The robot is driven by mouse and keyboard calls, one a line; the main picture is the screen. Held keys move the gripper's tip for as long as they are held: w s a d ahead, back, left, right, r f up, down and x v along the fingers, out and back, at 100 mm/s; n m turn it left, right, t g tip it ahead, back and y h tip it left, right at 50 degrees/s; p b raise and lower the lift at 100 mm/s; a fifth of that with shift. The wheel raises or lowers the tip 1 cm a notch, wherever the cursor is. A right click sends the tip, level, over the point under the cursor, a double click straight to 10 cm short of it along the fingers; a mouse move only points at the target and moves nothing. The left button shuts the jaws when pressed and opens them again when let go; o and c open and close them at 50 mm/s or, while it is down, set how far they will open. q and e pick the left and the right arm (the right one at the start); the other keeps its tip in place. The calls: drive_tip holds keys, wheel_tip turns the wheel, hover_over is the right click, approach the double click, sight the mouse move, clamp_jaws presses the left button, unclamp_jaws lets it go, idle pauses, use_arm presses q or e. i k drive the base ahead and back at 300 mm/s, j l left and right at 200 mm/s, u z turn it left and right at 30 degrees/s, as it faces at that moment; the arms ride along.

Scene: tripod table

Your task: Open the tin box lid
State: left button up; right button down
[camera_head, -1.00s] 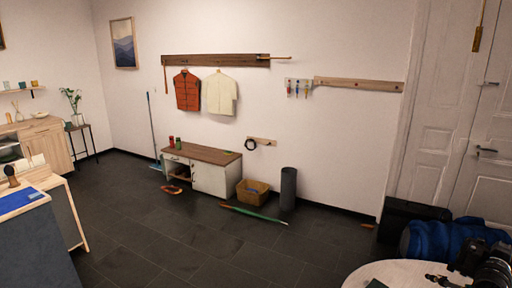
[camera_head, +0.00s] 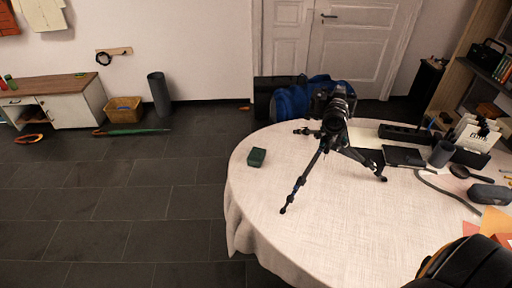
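A small dark green box (camera_head: 257,157), which looks like the tin box, sits near the left edge of the round table (camera_head: 300,245) with the pale cloth. Its lid looks closed, though it is too small to make out a seam. Neither of my grippers is in view. A dark rounded shape with a yellow-orange edge shows at the bottom right; I cannot tell what it is.
A camera on a tripod (camera_head: 335,125) stands on the table right of the box, legs spread. A grey cup (camera_head: 441,153), black tablet (camera_head: 404,156) and grey speaker (camera_head: 490,194) crowd the right side. The table's front middle is clear. Open floor lies left.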

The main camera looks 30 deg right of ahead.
sight(257, 155)
drive_tip(key=i+j+z, duration=0.1)
drive_tip(key=z, duration=0.35)
drive_tip(key=i+j+z, duration=0.1)
drive_tip(key=z, duration=0.3)
drive_tip(key=i+j+z, duration=0.1)
drive_tip(key=z, duration=0.35)
drive_tip(key=j+z, duration=0.25)
drive_tip(key=z, duration=0.2)
drive_tip(key=i+j+z, duration=0.25)
drive_tip(key=j, duration=0.95)
drive_tip(key=j+z, duration=0.3)
drive_tip(key=j, duration=0.85)
